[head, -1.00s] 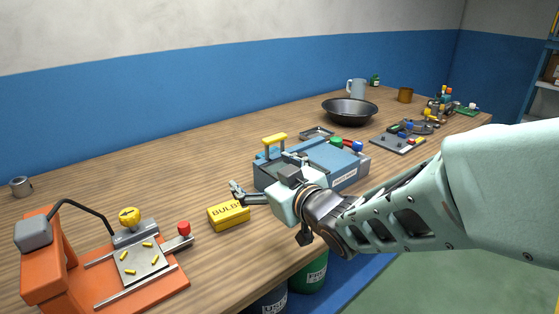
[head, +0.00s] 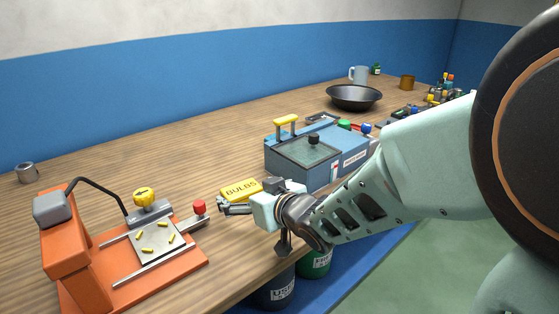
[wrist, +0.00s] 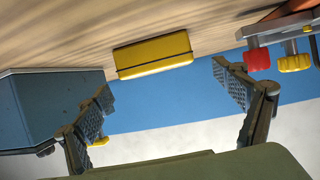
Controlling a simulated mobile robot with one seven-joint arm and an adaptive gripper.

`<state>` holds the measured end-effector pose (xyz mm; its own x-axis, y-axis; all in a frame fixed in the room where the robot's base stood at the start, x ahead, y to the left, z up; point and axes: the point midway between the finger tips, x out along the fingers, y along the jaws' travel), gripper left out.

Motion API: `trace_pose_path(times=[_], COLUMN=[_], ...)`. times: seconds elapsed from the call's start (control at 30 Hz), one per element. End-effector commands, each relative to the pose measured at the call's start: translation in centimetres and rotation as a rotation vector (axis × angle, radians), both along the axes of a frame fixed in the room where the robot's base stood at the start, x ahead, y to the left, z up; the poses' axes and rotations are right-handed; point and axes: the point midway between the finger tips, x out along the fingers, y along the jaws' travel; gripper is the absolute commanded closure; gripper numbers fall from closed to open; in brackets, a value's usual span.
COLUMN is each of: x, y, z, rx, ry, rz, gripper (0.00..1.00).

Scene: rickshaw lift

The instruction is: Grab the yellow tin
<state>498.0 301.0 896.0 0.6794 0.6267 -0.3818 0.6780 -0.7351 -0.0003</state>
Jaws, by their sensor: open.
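The yellow tin (head: 240,188), lettered BULBS, lies on the wooden table between the orange press and the blue box. It also shows in the wrist view (wrist: 153,55) at the upper middle, beyond the gap between the two fingers. My gripper (head: 248,198) is open and empty, at the tin's near side towards the table's front edge. In the wrist view the spread fingers (wrist: 165,86) stand left and right of the tin, apart from it. In the head view one finger overlaps the tin's lower edge; I cannot tell contact there.
The orange press (head: 75,255) with a red knob stands left of the tin. The blue box (head: 325,170) with a glass lid stands close on the right. A black bowl (head: 354,97) is farther back. The table (head: 170,150) behind the tin is clear.

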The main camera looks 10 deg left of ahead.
Motion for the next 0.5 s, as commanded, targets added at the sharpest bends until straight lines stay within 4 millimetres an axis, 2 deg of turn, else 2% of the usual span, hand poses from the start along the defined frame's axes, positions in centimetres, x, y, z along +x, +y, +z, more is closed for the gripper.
trace_pose_path(times=[0.2, 0.33, 0.5], x=[2.2, 3.1, 3.4], y=[1.7, 2.5, 2.6], z=[-1.8, -2.1, -2.1], rx=[-0.001, 0.000, 0.000], ry=[0.001, 0.000, 0.000], rz=[0.002, 0.001, -0.001], gripper=[0.11, 0.11, 0.11])
